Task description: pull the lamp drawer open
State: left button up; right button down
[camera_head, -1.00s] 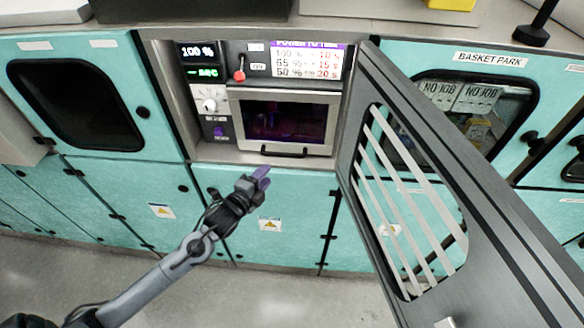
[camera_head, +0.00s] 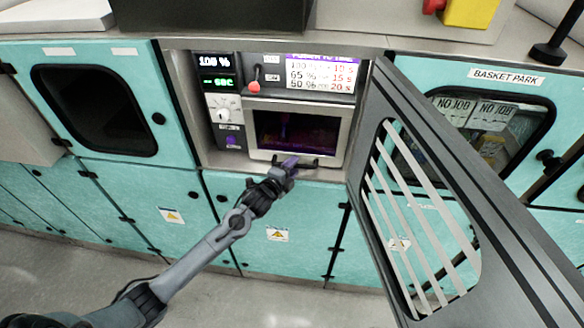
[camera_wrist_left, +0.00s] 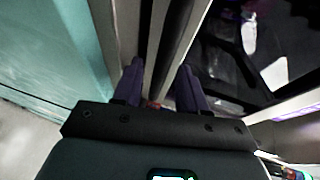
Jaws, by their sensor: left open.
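The lamp drawer (camera_head: 297,131) is a metal-framed front with a dark window in the open bay at the centre of the head view. It looks closed. Its black bar handle (camera_head: 310,164) runs along the lower edge, partly covered by my left gripper (camera_head: 290,166). In the left wrist view, the gripper's two purple fingers (camera_wrist_left: 158,86) are apart. A dark bar (camera_wrist_left: 174,38), seemingly the handle, runs up between them; I cannot tell whether they touch it. My right gripper is not in view.
A grey slatted door (camera_head: 465,190) stands swung open right of the bay. A panel with a red-knobbed lever (camera_head: 254,80) and displays surrounds the drawer. Teal cabinets (camera_head: 180,215) lie below and beside it. The floor in front is clear.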

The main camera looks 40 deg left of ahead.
pick_arm(q)
grip_shut()
dwell(0.3)
dwell(0.3)
